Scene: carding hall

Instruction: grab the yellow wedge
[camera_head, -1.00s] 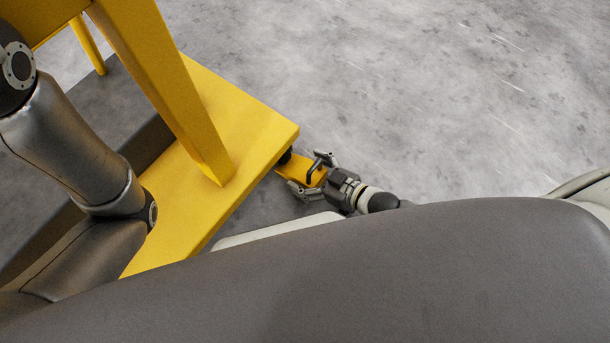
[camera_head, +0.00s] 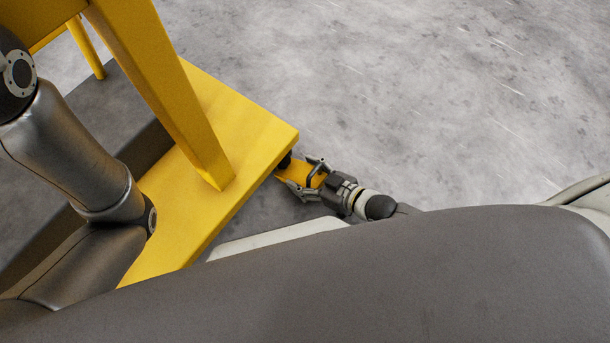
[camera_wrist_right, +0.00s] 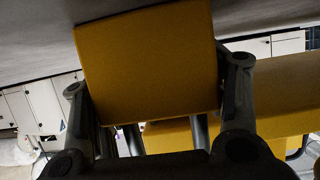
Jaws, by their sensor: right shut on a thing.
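My right gripper (camera_head: 303,173) is shut on the wedge, one finger on each side. In the right wrist view the wedge (camera_wrist_right: 148,65) fills the space between the two dark fingers of the gripper (camera_wrist_right: 158,80). Its far end is close to a dark wheel, and I cannot tell if they touch. My left arm shows at the left, but its gripper is out of view.
The yellow frame (camera_head: 240,125) with its flat base and slanted post stands left of the wedge. A dark wheel (camera_head: 284,160) sits under its corner. The grey concrete floor (camera_head: 440,110) is clear beyond and to the right. White cabinets (camera_wrist_right: 40,105) show in the wrist view.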

